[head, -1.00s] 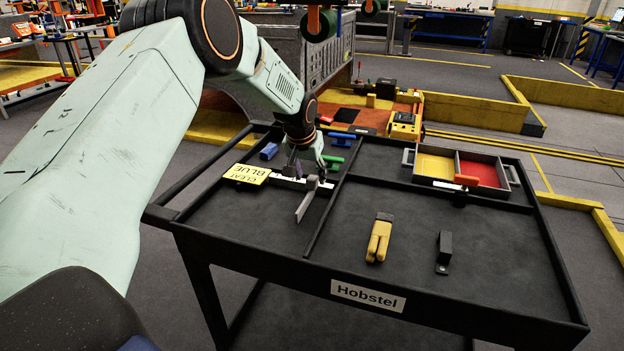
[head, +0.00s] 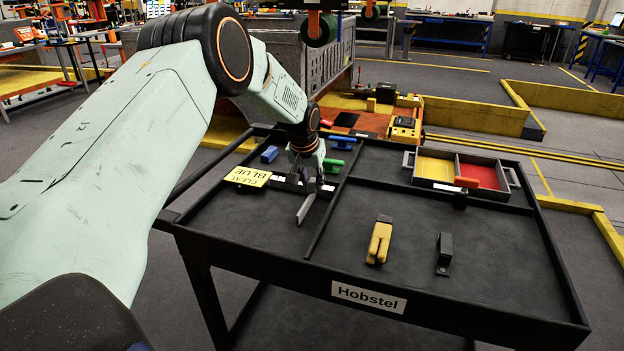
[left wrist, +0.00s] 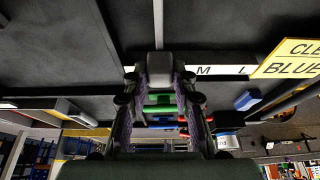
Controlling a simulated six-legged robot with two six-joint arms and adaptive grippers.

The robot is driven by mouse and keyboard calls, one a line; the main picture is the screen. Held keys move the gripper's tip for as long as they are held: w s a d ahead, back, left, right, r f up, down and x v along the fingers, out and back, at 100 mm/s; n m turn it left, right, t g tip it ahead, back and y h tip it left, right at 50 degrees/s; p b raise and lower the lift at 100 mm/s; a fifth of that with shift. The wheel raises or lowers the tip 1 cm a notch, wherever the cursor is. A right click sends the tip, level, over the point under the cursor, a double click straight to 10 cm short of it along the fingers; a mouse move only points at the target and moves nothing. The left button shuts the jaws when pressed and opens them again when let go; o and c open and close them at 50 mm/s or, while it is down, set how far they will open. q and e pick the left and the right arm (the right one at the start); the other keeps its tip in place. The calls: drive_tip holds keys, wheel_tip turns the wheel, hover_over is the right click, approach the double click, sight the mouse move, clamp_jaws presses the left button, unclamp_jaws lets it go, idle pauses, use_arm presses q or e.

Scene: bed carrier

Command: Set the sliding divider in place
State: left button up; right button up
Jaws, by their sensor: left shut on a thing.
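The sliding divider is a thin light-grey plate (head: 306,208) standing on edge in the left bay of the black cart tray. It points toward the front of the cart. My left gripper (head: 310,183) is over its far end, by the white lettered strip (head: 284,186). In the left wrist view the fingertips (left wrist: 160,78) are shut on the divider's grey block (left wrist: 159,65), and its thin plate runs up from there. The fingers hide part of the block and strip. A yellow sign reading "CLEAT BLUE" (head: 247,176) lies left of the gripper. My right gripper is not in view.
Behind the strip lie a blue cleat (head: 269,154), a green one (head: 332,166) and another blue one (head: 342,142). A black rib (head: 322,222) bounds the bay on the right. Beyond it are a yellow piece (head: 380,241), a black piece (head: 444,253) and a two-colour tray (head: 409,174).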

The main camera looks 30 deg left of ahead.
use_arm(q)
clamp_jaws()
drive_tip(key=shift+a, duration=0.1)
drive_tip(key=a, duration=0.3)
drive_tip(key=s+a+p, duration=0.1)
drive_tip(key=a, duration=0.3)
drive_tip(key=s+a, duration=0.1)
drive_tip(key=a, duration=0.3)
drive_tip(key=shift+s, duration=0.25)
drive_tip(key=shift+s+a+r, duration=0.1)
drive_tip(key=shift+a, duration=0.2)
drive_tip(key=o, duration=0.8)
unclamp_jaws()
drive_tip(key=shift+o, duration=0.6)
